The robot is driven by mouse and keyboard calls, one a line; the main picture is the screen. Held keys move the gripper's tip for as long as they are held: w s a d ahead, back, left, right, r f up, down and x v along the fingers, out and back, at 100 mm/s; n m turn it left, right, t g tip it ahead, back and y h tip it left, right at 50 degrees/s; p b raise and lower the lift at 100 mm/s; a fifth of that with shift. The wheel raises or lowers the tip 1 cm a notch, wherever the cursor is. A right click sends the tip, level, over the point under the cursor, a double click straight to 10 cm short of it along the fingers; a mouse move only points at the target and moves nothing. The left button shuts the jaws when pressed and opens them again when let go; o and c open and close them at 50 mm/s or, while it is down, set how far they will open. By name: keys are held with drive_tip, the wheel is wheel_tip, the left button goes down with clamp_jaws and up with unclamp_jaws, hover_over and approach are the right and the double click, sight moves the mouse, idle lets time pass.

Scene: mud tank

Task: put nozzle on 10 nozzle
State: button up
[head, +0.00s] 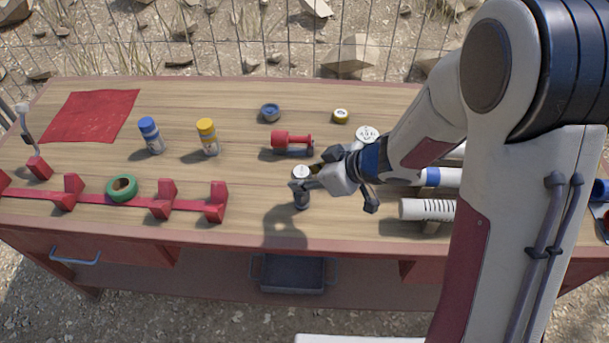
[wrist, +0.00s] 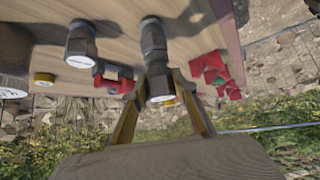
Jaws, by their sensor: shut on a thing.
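My gripper (head: 312,178) is shut on a dark nozzle (head: 302,198) with a pale round top, over the front middle of the table. In the wrist view the two fingers (wrist: 163,98) flank this dark nozzle (wrist: 153,45). A second dark, stepped fitting (wrist: 80,42) with a white-marked end stands apart to its left in the wrist view. Whether the held nozzle's lower end touches the table is unclear.
A red tool (head: 290,142) lies behind the gripper. Small blue-grey (head: 270,112) and yellow-brass (head: 340,116) round parts stand farther back. Blue (head: 150,136) and yellow (head: 207,138) bottles, a red rack (head: 110,194) and green tape (head: 122,188) are left. White tubes (head: 428,209) lie right.

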drive_tip(key=shift+f, duration=0.1)
drive_tip(key=o, duration=1.2)
drive_tip(key=shift+s+d+r, duration=0.1)
drive_tip(key=shift+d+r, duration=0.2)
drive_tip(key=shift+r, duration=0.15)
drive_tip(key=v, duration=1.1)
